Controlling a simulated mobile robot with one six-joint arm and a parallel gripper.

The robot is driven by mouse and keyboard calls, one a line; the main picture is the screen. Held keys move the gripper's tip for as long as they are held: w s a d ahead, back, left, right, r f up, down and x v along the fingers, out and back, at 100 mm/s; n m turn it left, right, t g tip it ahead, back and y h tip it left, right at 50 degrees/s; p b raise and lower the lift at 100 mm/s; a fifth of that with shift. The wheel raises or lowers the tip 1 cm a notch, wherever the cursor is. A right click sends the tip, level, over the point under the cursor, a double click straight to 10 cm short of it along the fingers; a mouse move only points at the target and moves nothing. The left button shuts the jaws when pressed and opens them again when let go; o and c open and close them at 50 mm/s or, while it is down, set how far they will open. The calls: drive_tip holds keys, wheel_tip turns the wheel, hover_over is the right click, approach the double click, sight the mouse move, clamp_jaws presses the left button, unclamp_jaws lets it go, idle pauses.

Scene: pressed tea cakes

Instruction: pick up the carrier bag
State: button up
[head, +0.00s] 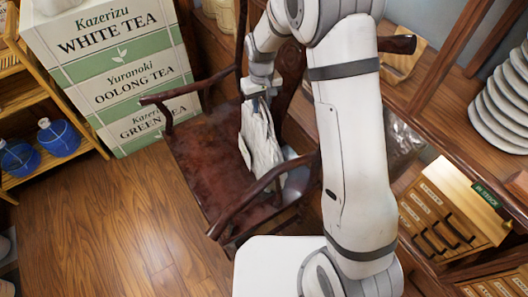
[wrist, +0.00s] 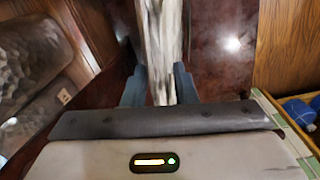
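The carrier bag (head: 262,147) is white and slim, upright and slightly tilted over the wooden chair's seat in the head view. In the wrist view the bag (wrist: 163,40) runs as a pale, creased strip from the top edge down between my fingers. My gripper (head: 258,93) is at the bag's upper end; in the wrist view its two blue-grey fingers (wrist: 160,88) press on the bag from both sides, and it looks shut on it. Whether the bag's bottom touches the seat, I cannot tell.
The dark wooden chair (head: 205,150) has armrests on both sides of the bag. Green and white tea boxes (head: 120,75) stand behind left. A shelf with blue pots (head: 58,138) is at the left. Stacked plates (head: 500,105) and a wooden drawer box (head: 445,205) are at the right. The floor at front left is clear.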

clamp_jaws()
drive_tip(key=shift+w+r, duration=0.1)
drive_tip(key=shift+r, duration=0.05)
idle(0.9)
